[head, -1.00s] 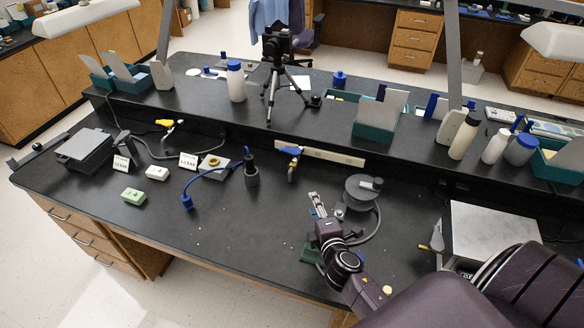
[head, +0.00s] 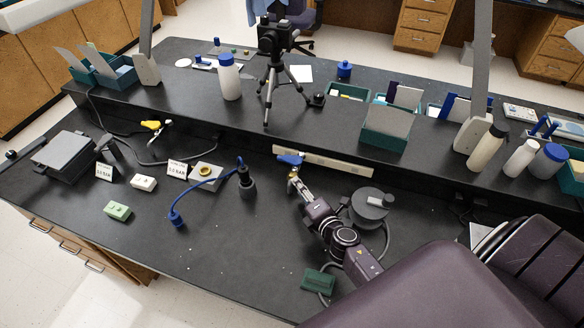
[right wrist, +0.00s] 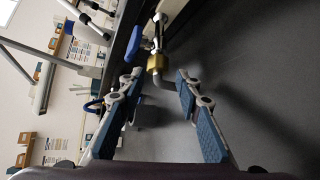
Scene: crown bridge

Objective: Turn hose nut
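A tap with a blue lever handle (head: 290,159) is at the foot of the raised back shelf. In the right wrist view, the blue handle (right wrist: 135,43) sits beside a brass hose nut (right wrist: 156,62), with a grey bent pipe below it. My right gripper (head: 293,184) is just in front of the tap in the head view and hides part of it. In the right wrist view, the gripper (right wrist: 157,82) is open, with its blue-padded fingers apart. The nut lies between and a little beyond the fingertips, with nothing held. My left gripper is not in view.
A round grey device (head: 371,205) with a cable stands right of my right gripper. A green block (head: 319,281) is near the front edge. The front middle bench is clear.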

